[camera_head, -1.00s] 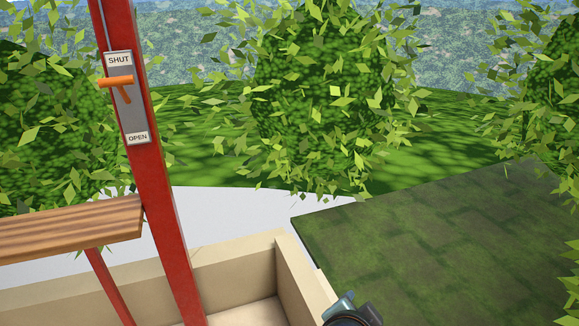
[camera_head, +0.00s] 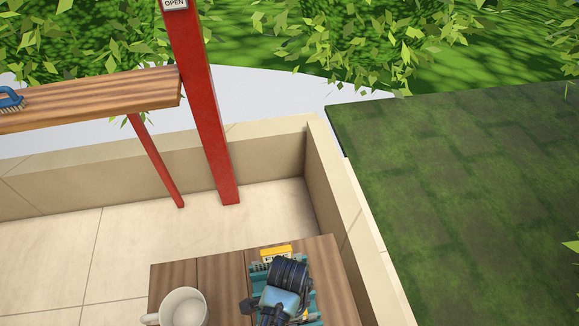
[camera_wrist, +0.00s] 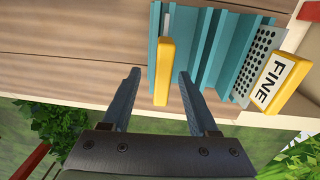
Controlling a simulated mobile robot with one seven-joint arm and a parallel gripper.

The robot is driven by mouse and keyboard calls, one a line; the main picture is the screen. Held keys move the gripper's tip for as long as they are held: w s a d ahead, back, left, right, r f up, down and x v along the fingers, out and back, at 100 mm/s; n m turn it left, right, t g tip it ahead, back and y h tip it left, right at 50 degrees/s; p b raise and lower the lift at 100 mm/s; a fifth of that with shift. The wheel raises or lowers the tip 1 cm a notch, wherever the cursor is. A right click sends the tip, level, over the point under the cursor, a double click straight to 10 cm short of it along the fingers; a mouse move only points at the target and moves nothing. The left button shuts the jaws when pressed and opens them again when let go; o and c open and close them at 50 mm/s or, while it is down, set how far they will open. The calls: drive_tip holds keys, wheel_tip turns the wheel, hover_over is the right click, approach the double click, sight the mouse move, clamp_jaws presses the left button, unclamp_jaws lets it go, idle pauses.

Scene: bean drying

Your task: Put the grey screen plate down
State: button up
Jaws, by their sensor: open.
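In the wrist view my gripper (camera_wrist: 158,75) is open, with one finger on each side of a yellow handle (camera_wrist: 162,72). This handle is seen narrow side on, in a slot of the teal rack (camera_wrist: 200,45). The face of its plate is hidden, so its colour cannot be told. A grey perforated screen plate (camera_wrist: 262,48) with a yellow handle marked FINE (camera_wrist: 277,80) stands at the rack's right end, apart from the fingers. In the head view my wrist covers much of the teal rack (camera_head: 258,268); a yellow handle (camera_head: 276,253) shows beyond it.
The rack stands on a wooden table (camera_head: 175,277). A white mug (camera_head: 183,307) is on the table to the left. A red post (camera_head: 207,110), a wooden shelf (camera_head: 100,98) with a blue brush (camera_head: 10,99), and a low beige wall (camera_head: 340,195) lie beyond.

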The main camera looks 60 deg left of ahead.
drive_tip(key=shift+f, duration=2.6)
clamp_jaws()
